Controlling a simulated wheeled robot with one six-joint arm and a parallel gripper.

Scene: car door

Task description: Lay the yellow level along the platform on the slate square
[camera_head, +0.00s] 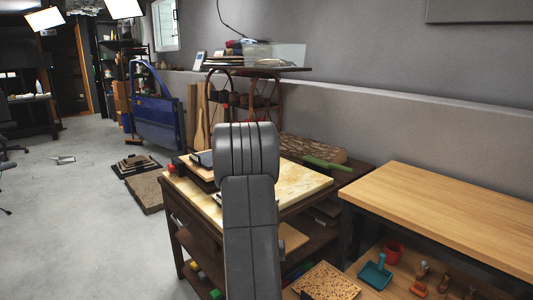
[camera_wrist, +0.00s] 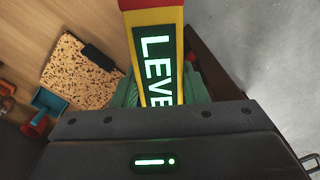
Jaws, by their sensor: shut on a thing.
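The yellow level (camera_wrist: 182,60) fills the middle of the wrist view, with a dark face, large white letters and a red end at the top. My gripper (camera_wrist: 160,96) is shut on it; greenish finger parts show on both sides. The level's lower part is hidden behind the gripper body. In the head view my arm covers the gripper, and the level cannot be made out. I cannot clearly identify the slate square or the platform; a small dark item (camera_head: 201,158) on the workbench is partly hidden by my arm.
A wooden table (camera_head: 450,210) is at right. Below are a speckled board (camera_wrist: 70,78), a teal dustpan (camera_head: 375,272) and a red cup (camera_head: 393,253). Open floor (camera_head: 80,220) lies left.

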